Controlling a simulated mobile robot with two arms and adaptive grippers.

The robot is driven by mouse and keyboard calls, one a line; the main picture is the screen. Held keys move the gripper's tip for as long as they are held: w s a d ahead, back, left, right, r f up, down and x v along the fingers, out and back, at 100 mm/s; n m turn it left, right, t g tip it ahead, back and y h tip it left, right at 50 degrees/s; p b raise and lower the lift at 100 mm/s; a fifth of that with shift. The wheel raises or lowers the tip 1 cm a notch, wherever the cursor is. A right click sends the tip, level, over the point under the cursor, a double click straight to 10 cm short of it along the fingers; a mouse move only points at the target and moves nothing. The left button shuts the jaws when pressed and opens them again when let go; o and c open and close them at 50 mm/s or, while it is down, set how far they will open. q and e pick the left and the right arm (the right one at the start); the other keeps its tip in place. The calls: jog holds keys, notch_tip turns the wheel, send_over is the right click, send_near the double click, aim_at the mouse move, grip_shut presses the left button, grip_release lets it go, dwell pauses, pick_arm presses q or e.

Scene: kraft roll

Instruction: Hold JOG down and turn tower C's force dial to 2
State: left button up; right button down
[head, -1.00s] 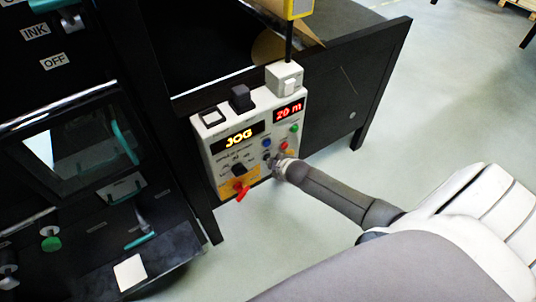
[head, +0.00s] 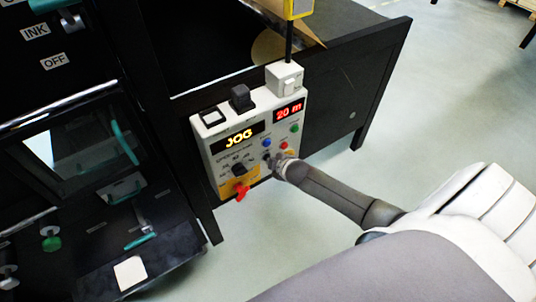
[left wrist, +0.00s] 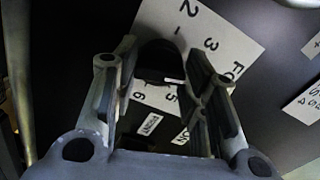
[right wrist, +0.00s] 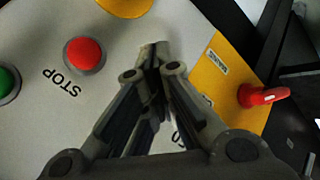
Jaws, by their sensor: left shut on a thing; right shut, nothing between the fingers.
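My left gripper (left wrist: 160,72) is closed around a dark round knob (left wrist: 160,52) in the left wrist view. The white plate (left wrist: 222,38) behind it carries printed numbers, 2 and 3 above and 5 and 6 below, and a partly cut-off word starting "FO". The left gripper is outside the head view. My right gripper (head: 277,163) is shut and empty, its tips at the lower right of the control panel (head: 217,148). In the right wrist view its tips (right wrist: 155,50) meet the panel and hide what is beneath. The panel's display (head: 239,139) reads JOG.
A red STOP button (right wrist: 84,55) and a red lever (right wrist: 262,96) flank the right fingertips. A red display (head: 289,111) reads about 20 m. A dark machine with teal handles (head: 122,142) stands at left. Open floor (head: 440,110) lies to the right.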

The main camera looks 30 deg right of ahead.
pick_arm(q)
jog(key=n, duration=0.6)
jog(key=shift+n, duration=0.4)
